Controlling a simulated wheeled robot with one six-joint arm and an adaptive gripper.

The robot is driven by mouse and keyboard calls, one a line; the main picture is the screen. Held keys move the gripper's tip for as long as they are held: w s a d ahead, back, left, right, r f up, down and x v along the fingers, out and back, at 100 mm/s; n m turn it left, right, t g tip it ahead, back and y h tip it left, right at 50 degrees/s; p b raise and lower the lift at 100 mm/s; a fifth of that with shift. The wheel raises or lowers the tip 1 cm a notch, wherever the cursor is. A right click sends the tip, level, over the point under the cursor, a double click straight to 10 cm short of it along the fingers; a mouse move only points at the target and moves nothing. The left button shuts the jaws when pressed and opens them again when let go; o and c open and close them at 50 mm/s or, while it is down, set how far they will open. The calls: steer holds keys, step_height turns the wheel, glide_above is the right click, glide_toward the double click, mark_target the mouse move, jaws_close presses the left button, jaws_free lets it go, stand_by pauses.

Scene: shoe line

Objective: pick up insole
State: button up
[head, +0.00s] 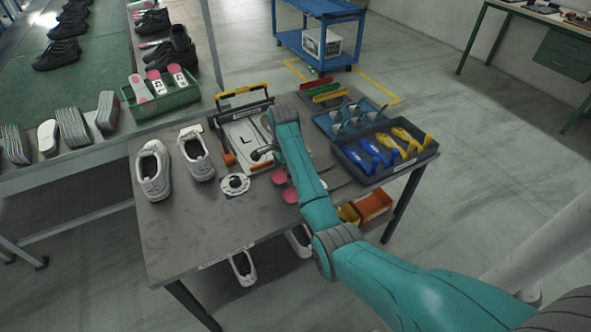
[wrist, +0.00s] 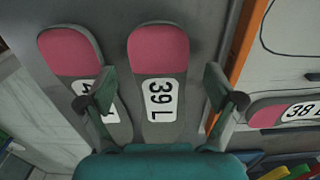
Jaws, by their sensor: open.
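Grey insoles with pink ends lie flat on the dark work table (head: 200,235). In the wrist view, the insole marked 39 L (wrist: 158,85) lies between the two spread fingers of my gripper (wrist: 159,82), which is open and empty. A second insole (wrist: 72,55) lies to its left, its label partly hidden by the left finger. A third insole marked 38 L (wrist: 290,112) lies sideways at the right. In the head view, pink ends of insoles (head: 279,177) (head: 290,195) show beside my arm, which hides the rest. I cannot tell the fingers' height above the table.
A white clamp board (head: 245,135) with orange parts stands left of my arm. A green crate (head: 165,100) on the line holds more insoles.

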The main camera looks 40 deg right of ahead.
steer(key=shift+f, duration=0.45)
steer(key=c, duration=1.2)
steer(key=shift+o, duration=0.2)
steer(key=shift+r, duration=0.1)
